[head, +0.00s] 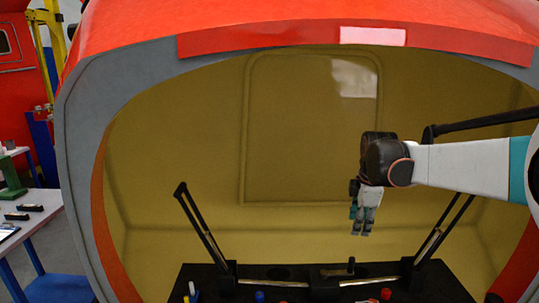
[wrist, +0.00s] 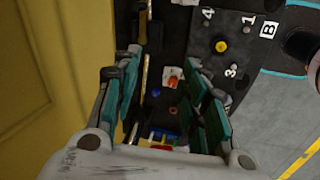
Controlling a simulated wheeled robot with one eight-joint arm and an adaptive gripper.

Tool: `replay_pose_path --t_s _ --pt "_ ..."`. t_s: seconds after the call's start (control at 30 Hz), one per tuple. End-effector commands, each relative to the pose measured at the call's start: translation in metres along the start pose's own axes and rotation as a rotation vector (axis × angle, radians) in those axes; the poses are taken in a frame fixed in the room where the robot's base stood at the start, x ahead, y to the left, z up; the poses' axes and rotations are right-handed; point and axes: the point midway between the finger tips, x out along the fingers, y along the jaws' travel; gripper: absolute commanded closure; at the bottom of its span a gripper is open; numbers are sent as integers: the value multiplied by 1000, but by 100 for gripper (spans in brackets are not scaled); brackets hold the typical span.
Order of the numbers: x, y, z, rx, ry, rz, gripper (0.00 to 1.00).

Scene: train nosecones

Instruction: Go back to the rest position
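My gripper (head: 361,233) hangs fingers-down inside the opening of the nosecone, at the end of my white arm coming in from the right. It is above the dark console and apart from it. In the wrist view its teal-padded fingers (wrist: 163,68) stand apart, with no object visible between them. The red nosecone (head: 270,18) frames the opening with a grey rim.
The black console (head: 215,272) carries small parts, including a blue one (head: 259,296) and a red one (head: 386,294). Black struts rise left (head: 200,225) and right (head: 440,232). A yellow-brown wall (head: 310,140) stands behind. A panel (wrist: 222,62) has numbered markings.

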Motion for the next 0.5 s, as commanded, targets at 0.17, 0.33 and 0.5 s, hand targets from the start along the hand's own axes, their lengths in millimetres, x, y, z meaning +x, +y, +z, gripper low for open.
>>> replay_pose_path --t_s 0.17,0.33,0.5 --pt "-39 -48 -6 226 16 62 60" --pt "-64 -95 -9 443 45 117 60" --pt "-80 -144 -11 660 89 166 60"
